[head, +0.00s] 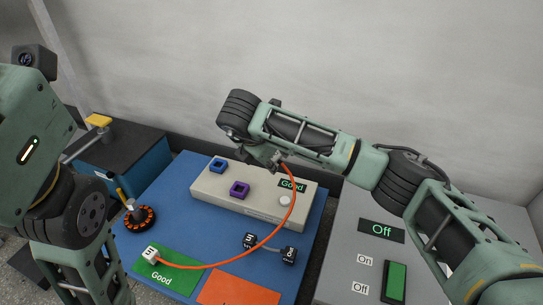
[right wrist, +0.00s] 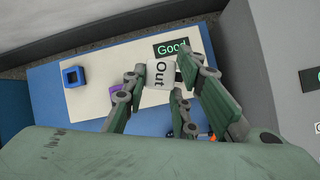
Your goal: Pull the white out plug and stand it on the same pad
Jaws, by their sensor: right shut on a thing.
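The white out plug (right wrist: 160,74), marked "Out", is between the fingers of my right gripper (right wrist: 163,80) in the right wrist view. My right gripper (head: 276,160) is shut on it and appears above the back of the tester box (head: 255,205) in the head view. An orange cable runs from the gripper down to the white in plug (head: 150,254), which stands on the green Good pad (head: 185,262). The purple socket (head: 239,188) and blue socket (head: 218,165) on the box look empty. My left arm shows at the left; its gripper is out of view.
An orange pad (head: 240,291) lies beside the green one on the blue mat (head: 190,190). Two black plugs (head: 289,256) joined by a cable are near the box. A motor stator (head: 139,217) stands left. A grey switch box (head: 345,235) reads Off.

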